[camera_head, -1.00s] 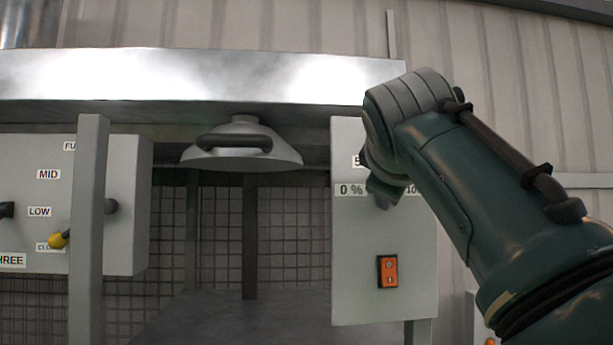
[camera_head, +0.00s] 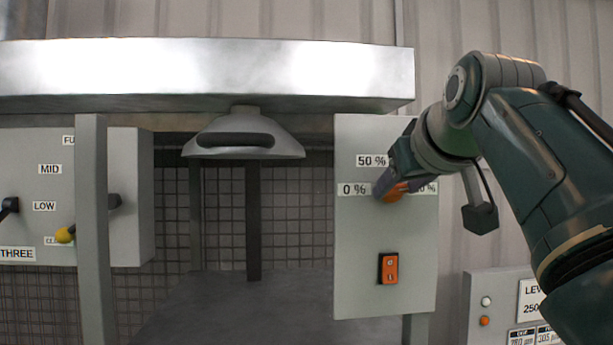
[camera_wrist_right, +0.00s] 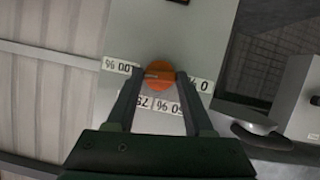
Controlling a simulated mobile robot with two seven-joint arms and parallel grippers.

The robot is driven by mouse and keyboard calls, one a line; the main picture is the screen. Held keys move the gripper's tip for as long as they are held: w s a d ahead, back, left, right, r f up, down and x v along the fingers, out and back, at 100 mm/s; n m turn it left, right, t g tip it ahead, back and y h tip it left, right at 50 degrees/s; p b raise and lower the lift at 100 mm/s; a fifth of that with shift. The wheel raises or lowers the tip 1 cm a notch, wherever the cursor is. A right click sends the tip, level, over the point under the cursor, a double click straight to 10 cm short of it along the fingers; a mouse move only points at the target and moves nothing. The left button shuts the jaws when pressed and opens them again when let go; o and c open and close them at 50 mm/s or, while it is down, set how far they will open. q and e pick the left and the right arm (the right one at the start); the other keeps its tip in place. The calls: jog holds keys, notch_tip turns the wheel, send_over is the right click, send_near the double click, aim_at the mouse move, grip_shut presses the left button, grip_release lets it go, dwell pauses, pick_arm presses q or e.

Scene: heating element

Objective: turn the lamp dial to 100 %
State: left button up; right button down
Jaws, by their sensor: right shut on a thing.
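The lamp dial is an orange round knob (camera_head: 396,192) on the grey control box (camera_head: 362,250), between the 0 % and 100 % labels and below the 50 % label. In the right wrist view the dial (camera_wrist_right: 160,75) sits between my fingertips, with the labels around it. A small mark shows on its face, but I cannot read its setting. My right gripper (camera_head: 384,186) reaches the dial from the right; it also shows in the right wrist view (camera_wrist_right: 157,78), shut on the dial. My gripper hides part of the 100 % label in the head view. My left gripper is not in view.
An orange switch (camera_head: 389,268) is on the box below the dial. The lamp shade (camera_head: 243,138) hangs left of the box. Another grey box with levers (camera_head: 130,225) stands at the left. A panel (camera_head: 497,290) is at the lower right.

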jog(key=shift+d+m, duration=0.1)
jog(key=shift+m, duration=0.4)
jog(key=shift+y, duration=0.3)
jog(key=shift+c, duration=1.4)
grip_release()
jog(key=shift+p, duration=0.3)
jog(key=shift+s+r, duration=0.15)
jog(key=shift+s, duration=0.05)
jog(key=p+v, duration=0.6)
jog(key=v, duration=0.3)
jog(key=shift+s, duration=0.2)
